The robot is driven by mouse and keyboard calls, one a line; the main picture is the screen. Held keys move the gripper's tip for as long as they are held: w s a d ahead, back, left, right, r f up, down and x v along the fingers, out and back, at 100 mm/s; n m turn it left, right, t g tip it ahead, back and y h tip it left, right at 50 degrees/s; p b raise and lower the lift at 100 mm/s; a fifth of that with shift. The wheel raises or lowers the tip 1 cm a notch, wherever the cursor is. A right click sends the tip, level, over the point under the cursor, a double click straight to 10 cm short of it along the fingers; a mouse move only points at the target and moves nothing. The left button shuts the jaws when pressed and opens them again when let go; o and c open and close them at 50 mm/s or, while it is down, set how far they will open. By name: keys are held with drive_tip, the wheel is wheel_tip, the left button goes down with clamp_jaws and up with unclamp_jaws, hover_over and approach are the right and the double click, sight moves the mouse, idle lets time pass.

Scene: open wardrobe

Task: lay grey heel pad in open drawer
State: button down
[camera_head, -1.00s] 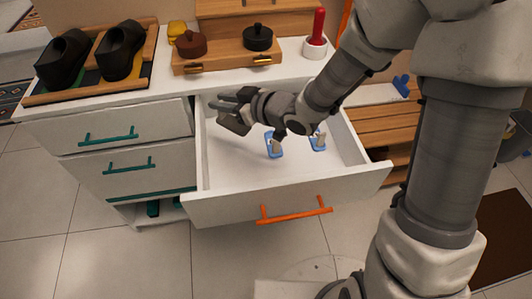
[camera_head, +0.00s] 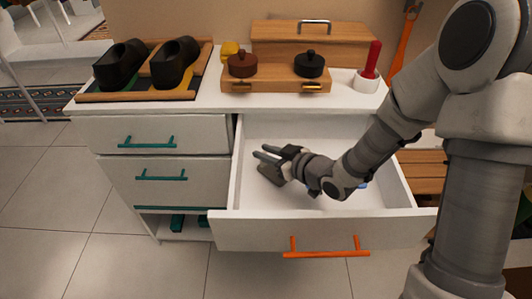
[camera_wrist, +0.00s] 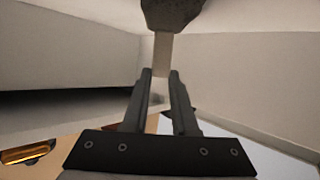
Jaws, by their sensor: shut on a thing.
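The open white drawer (camera_head: 290,235) has an orange handle and stands pulled out at the right of the cabinet. My gripper (camera_head: 266,158) is inside its left half, shut on the grey heel pad (camera_head: 271,173). In the wrist view my gripper (camera_wrist: 160,78) pinches the pad's pale upright tab (camera_wrist: 162,52), and the dark grey pad (camera_wrist: 172,12) shows past the fingertips at the top edge. I cannot tell whether the pad touches the drawer floor.
A bit of a blue item (camera_head: 363,185) shows in the drawer behind my arm. Black shoes (camera_head: 175,62) on a tray, a box with two knobbed lids (camera_head: 275,85) and a red-handled item (camera_head: 371,60) stand on top. Teal-handled closed drawers (camera_head: 160,175) lie left.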

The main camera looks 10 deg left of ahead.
drive_tip(key=c, duration=0.7)
unclamp_jaws()
drive_tip(key=shift+f, duration=0.1)
drive_tip(key=shift+s+d+r, duration=0.1)
drive_tip(key=shift+d+r, duration=0.15)
drive_tip(key=p+v, duration=0.5)
drive_tip(key=v, duration=0.4)
drive_tip(key=shift+r+p, duration=0.3)
drive_tip(key=shift+p, duration=0.1)
drive_tip(key=p+v, duration=0.2)
drive_tip(key=p, duration=0.4)
drive_tip(key=shift+d+f, duration=0.15)
